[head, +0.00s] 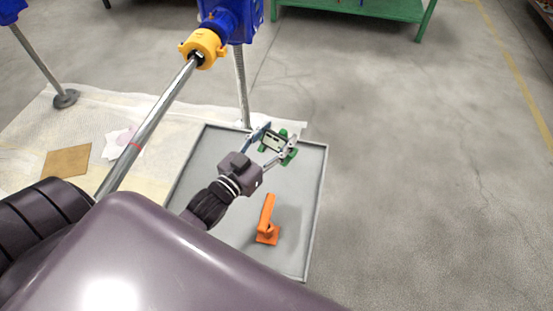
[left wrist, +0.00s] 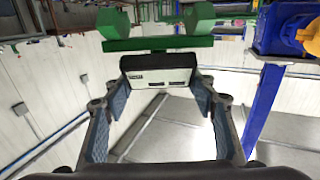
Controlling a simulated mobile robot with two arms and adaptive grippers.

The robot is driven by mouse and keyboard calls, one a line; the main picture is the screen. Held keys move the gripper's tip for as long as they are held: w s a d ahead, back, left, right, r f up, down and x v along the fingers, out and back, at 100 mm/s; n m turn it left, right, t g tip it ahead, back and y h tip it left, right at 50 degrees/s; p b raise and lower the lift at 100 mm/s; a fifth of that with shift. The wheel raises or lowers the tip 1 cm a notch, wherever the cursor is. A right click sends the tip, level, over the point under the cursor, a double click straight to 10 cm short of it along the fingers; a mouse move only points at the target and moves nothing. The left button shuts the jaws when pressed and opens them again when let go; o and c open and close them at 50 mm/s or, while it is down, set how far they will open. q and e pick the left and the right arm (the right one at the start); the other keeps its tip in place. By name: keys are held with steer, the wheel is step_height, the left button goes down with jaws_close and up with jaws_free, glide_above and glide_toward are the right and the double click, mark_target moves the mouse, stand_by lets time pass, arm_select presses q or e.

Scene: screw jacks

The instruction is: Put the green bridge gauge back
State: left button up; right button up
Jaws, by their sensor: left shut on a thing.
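The green bridge gauge (head: 289,155) is in my left gripper (head: 276,143), over the far part of the grey tray (head: 205,160) in the head view. In the left wrist view the gauge shows a green bar (left wrist: 150,44) with two green blocks and a white-and-black body (left wrist: 158,77). The two fingers of my left gripper (left wrist: 160,88) are shut on the sides of that body. Whether the gauge is clear of the tray or touches it, I cannot tell. My right gripper is not in view.
An orange tool (head: 266,222) stands on the tray nearer to me. A blue jack (head: 243,20) with a yellow collar (head: 203,47) and steel rods stands at the back left. A white sheet (head: 40,130) with a brown square (head: 67,161) lies left. The floor right is clear.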

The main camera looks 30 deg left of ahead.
mark_target(277, 151)
arm_select(q)
step_height(277, 151, down, 5)
steer(key=shift+w+f, duration=0.1)
steer(key=shift+f, duration=0.55)
step_height(277, 151, down, 3)
steer(key=shift+f+b, duration=0.15)
steer(key=shift+b, duration=0.25)
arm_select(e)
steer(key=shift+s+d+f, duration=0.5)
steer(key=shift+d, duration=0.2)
